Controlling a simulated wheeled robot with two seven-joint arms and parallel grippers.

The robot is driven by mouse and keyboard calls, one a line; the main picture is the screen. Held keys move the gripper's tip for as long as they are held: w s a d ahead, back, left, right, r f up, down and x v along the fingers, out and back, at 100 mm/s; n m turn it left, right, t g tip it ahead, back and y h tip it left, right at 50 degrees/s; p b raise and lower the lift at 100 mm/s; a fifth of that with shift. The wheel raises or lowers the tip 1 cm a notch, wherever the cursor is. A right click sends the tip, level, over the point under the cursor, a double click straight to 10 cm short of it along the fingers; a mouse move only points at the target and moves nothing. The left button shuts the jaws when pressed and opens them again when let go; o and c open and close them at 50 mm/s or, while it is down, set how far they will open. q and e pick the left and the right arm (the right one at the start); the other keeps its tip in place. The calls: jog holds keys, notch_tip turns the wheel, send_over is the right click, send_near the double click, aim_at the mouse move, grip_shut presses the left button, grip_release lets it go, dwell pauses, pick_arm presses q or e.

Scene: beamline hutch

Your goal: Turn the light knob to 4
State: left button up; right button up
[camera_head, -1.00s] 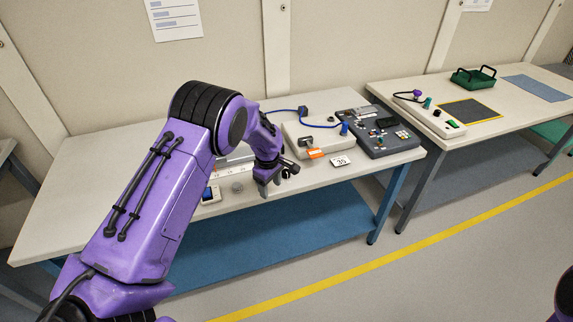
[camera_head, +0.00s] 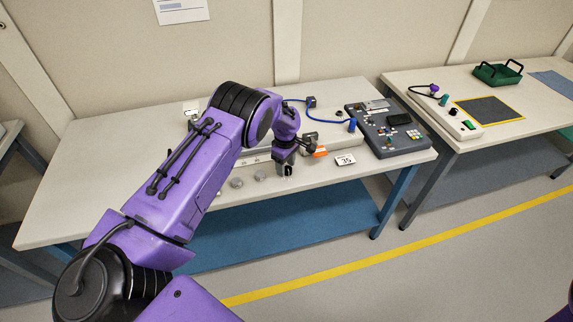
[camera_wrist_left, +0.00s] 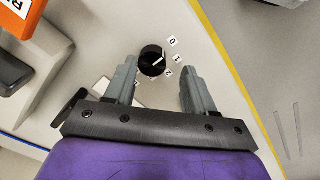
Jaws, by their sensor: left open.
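A black knob (camera_wrist_left: 152,60) with a white pointer line shows between and just beyond my left fingers in the left wrist view. Printed labels 0, 1 and 2 stand along its right side, and the line points roughly towards the 1. Any further labels are hidden or unreadable. My left gripper (camera_wrist_left: 158,85) is open, its two grey fingers apart with nothing held. In the head view the left gripper (camera_head: 285,166) hangs low at the front of the near table, beside the pale panel (camera_head: 325,133); I cannot make out the knob there. My right gripper is not in view.
An orange tag (camera_head: 320,152) and a card reading 35 (camera_head: 345,160) lie right of the gripper. A dark control box (camera_head: 388,130) stands further right. Grey discs (camera_head: 237,183) lie at the front left. A second table holds a green tray (camera_head: 497,75).

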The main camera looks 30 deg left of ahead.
aim_at(289, 168)
pick_arm(q)
jog(key=shift+d+f, duration=0.2)
jog(key=shift+f, duration=0.35)
jog(key=shift+d, duration=0.2)
jog(key=shift+d+f, duration=0.1)
jog(key=shift+d, duration=0.05)
jog(key=shift+w+a+f, duration=0.35)
jog(key=shift+w+f, duration=0.3)
jog(key=shift+w, duration=0.1)
jog(key=c, duration=0.6)
jog(key=shift+s+r, duration=0.1)
jog(key=shift+r, duration=0.05)
jog(key=c, duration=0.4)
jog(key=shift+s+d+r, duration=0.1)
jog(key=shift+r, duration=0.1)
jog(key=shift+c, duration=0.2)
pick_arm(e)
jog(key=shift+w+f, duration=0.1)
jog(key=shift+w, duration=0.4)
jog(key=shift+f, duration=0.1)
